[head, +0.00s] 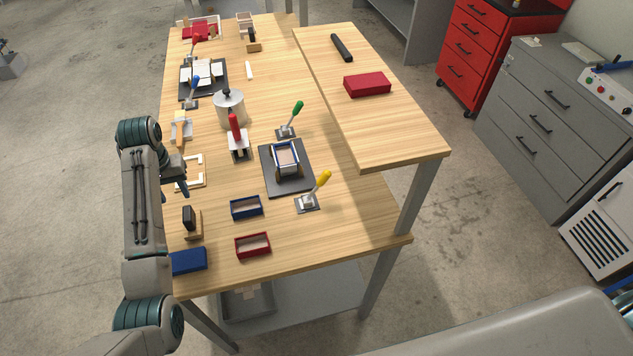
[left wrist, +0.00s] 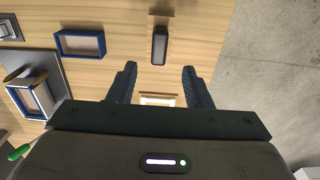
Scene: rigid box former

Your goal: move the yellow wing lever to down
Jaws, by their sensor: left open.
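The yellow wing lever (head: 321,184) stands near the right front part of the table in the head view. Its yellow handle tilts up and to the right from a small grey base plate (head: 307,204). My left gripper (head: 183,190) is above the left edge of the table, well to the left of the yellow lever. In the left wrist view my left gripper (left wrist: 158,85) is open, with nothing between its fingers. The yellow handle does not show in the left wrist view. My right gripper is not in view.
A dark mat (head: 301,184) with a blue-framed box former lies behind the yellow lever. A blue tray (head: 246,207) and a red tray (head: 253,245) lie to its left. A green lever (head: 295,114) stands farther back. A raised shelf (head: 403,150) borders the right.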

